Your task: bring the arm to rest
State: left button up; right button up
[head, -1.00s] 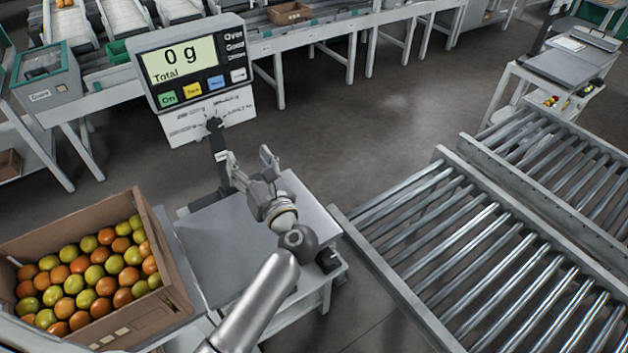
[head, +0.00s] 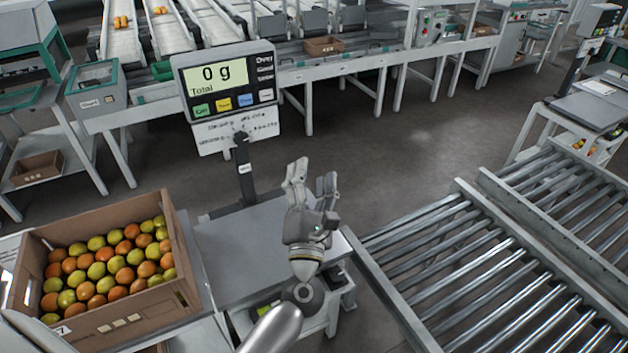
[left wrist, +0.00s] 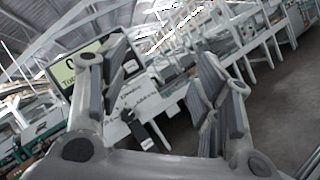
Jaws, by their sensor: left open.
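My left gripper (head: 312,180) is raised over the right part of the bare scale platform (head: 240,245) in the head view, its fingers pointing up and away. It is open and empty; in the left wrist view its two fingers (left wrist: 155,100) stand wide apart with nothing between them. The scale display (head: 228,82) reads 0 g and stands on a post behind the platform. It also shows, partly covered by a finger, in the left wrist view (left wrist: 70,72). My right gripper is in neither view.
A cardboard box (head: 125,325) full of green and orange tomatoes (head: 110,262) stands left of the scale. A roller conveyor (head: 470,270) lies to the right. A sorting line (head: 350,62) runs along the back. Open floor (head: 370,150) lies between.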

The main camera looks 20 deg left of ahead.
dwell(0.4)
pick_arm(q)
jog(key=d+f+m+g+h, duration=0.2)
jog(key=d+f+m+h, duration=0.15)
jog(key=f+m, duration=0.6)
jog(key=d+f+m+g+h, duration=0.15)
jog(key=f+m+h, duration=0.3)
jog(key=f, duration=0.95)
jog(key=s+d+f+m+g+h, duration=0.15)
jog(key=s+f+m, duration=0.25)
jog(key=f, duration=0.5)
jog(key=s+a+f+m+g+y, duration=0.1)
jog(key=s+f+m+g, duration=0.3)
jog(key=f, duration=0.5)
jog(key=s+a+f+m+g, duration=0.3)
jog(key=s+f+m+g, duration=0.35)
jog(key=s+f, duration=1.15)
jog(key=s+a+f+m+g, duration=0.2)
jog(key=s, duration=0.8)
jog(key=s+a+f+m+g+y, duration=0.1)
jog(key=s+a+f+m+g, duration=0.1)
jog(key=s, duration=0.8)
jog(key=shift+s+a+f+m, duration=0.3)
jog(key=shift+a+f+m, duration=0.2)
jog(key=shift+f, duration=0.25)
